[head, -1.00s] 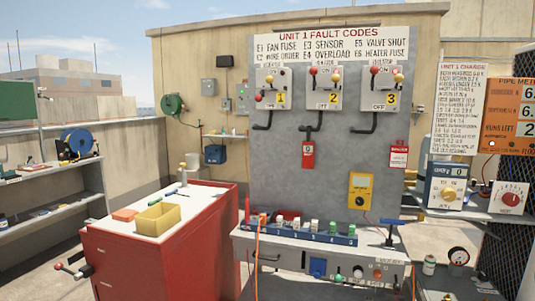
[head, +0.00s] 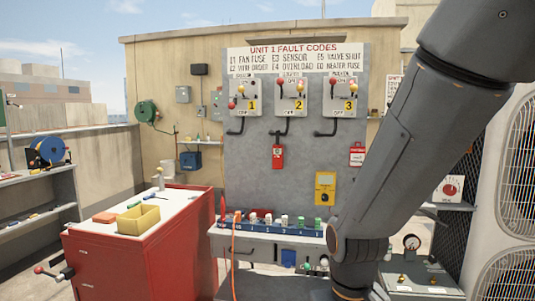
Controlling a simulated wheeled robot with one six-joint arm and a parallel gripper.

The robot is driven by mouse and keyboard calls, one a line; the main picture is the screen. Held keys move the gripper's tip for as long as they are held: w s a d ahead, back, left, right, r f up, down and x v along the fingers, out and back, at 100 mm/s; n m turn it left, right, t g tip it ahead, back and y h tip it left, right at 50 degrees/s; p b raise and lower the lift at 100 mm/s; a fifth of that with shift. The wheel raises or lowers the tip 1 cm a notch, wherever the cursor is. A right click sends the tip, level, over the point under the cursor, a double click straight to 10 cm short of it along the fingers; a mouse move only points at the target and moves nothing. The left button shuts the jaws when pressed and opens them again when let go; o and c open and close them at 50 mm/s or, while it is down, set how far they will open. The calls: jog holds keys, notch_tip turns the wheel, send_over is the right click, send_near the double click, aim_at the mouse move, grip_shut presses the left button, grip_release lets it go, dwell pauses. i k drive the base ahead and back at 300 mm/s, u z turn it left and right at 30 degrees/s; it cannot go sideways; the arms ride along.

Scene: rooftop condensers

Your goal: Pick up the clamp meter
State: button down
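A yellow meter (head: 325,193) with a dark face window is on the lower right of the grey panel, upright above the front ledge. No clamp jaw can be made out on it, so I cannot tell if it is the clamp meter. No other object in view is clearly a clamp meter. My arm crosses the right side of the head view, from the top right down to the bottom edge, just right of the yellow meter. My gripper is out of view, so its state and contents do not show.
A row of small colored parts lies in a blue rack (head: 240,228) below the grey panel (head: 250,170). A red cabinet (head: 120,262) bearing a yellow bin (head: 138,219) stands left. Shelves (head: 30,224) are farther left. Large fan units (head: 510,190) stand right.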

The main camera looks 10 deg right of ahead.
aim_at(278, 149)
jog(key=u, duration=0.4)
jog(key=k, duration=0.5)
jog(key=u, duration=0.95)
jog(key=k, duration=0.85)
jog(key=u, duration=0.55)
jog(key=i, duration=1.45)
jog(key=z, duration=0.6)
jog(key=i, duration=1.35)
jog(key=z, duration=1.75)
jog(key=i, duration=1)
jog(key=z, duration=0.9)
